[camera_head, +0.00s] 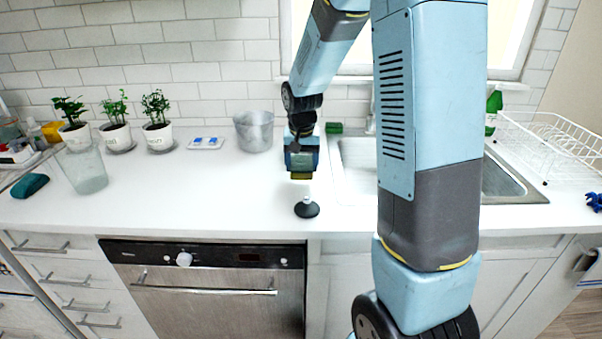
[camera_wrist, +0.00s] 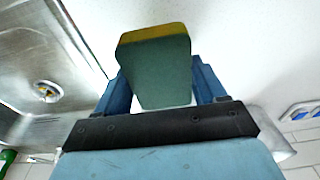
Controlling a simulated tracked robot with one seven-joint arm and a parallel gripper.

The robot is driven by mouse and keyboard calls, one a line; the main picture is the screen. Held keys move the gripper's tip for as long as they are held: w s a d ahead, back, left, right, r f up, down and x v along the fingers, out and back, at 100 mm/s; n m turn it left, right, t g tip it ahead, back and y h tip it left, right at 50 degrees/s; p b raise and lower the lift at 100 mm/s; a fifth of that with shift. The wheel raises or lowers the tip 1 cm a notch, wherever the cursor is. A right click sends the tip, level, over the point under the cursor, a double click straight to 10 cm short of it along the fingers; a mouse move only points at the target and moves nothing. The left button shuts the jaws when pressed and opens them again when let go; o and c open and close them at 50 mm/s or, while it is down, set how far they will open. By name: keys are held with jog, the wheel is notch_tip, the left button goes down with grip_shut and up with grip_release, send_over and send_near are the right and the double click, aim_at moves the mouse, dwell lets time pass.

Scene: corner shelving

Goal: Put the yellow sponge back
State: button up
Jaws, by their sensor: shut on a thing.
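My gripper (camera_head: 301,163) is shut on a sponge (camera_head: 301,176), held above the white counter to the left of the sink. In the wrist view, the sponge (camera_wrist: 155,70) has a large dark green face and a yellow strip along its far edge. It stands out between the two blue fingers of my gripper (camera_wrist: 162,85). In the head view mostly its yellow lower part shows, and my gripper hides the rest. A green block (camera_head: 333,128) lies by the wall at the back left corner of the sink (camera_head: 352,155).
A black plunger-like stopper (camera_head: 307,208) stands on the counter below the sponge. A grey metal pot (camera_head: 254,132) stands behind to the left. Potted plants (camera_head: 117,134), a glass vase (camera_head: 84,170) and a teal object (camera_head: 30,186) are further left. A white dish rack (camera_head: 550,145) is right.

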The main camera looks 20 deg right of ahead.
aim_at(302, 165)
jog(key=shift+w+d+f, duration=0.1)
jog(key=shift+w+f, duration=0.15)
jog(key=shift+f, duration=1.65)
jog(key=o, duration=1.1)
jog(key=shift+r, duration=0.1)
jog(key=r, duration=0.4)
jog(key=s+r, duration=0.1)
jog(key=r, duration=0.7)
jog(key=shift+s+a, duration=0.25)
jog(key=shift+s, duration=0.05)
jog(key=shift+s+d+r+n+t, duration=0.1)
jog(key=shift+s+r+n+t, duration=0.55)
jog(key=shift+s+r, duration=2.45)
jog(key=shift+s+d+r+n+t, duration=0.1)
jog(key=shift+s+r+n+t, duration=0.55)
jog(key=shift+s, duration=5.05)
jog(key=shift+s+d+r+n+t, duration=0.1)
jog(key=shift+s+r+n+t, duration=0.5)
jog(key=shift+s+r, duration=2.45)
